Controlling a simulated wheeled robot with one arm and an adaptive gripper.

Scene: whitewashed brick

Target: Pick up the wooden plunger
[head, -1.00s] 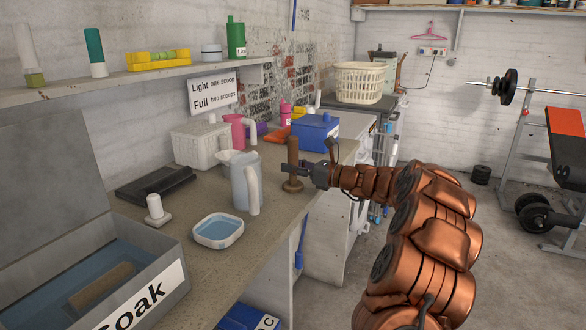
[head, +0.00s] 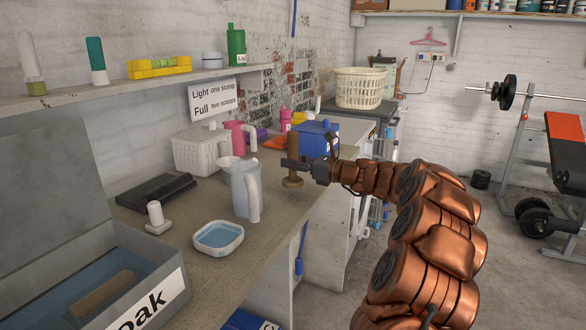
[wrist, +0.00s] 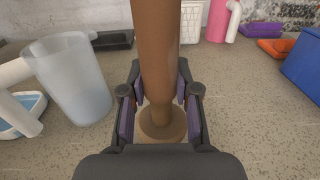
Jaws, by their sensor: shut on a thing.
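The wooden plunger (head: 293,146) is a brown upright handle with a round foot, near the counter's right edge in the head view. My gripper (head: 291,165) is shut around its shaft from the right. In the wrist view, the plunger (wrist: 156,40) stands between the two finger pads of my gripper (wrist: 163,98), its round foot showing below them. The foot appears to be slightly above the counter; the gap is too small to judge well.
A clear jug (head: 240,188) stands close left of the plunger, with a blue-filled dish (head: 218,236) and a white stopper-like piece (head: 156,217) nearer. A white basket (head: 195,153) and blue box (head: 317,137) stand behind.

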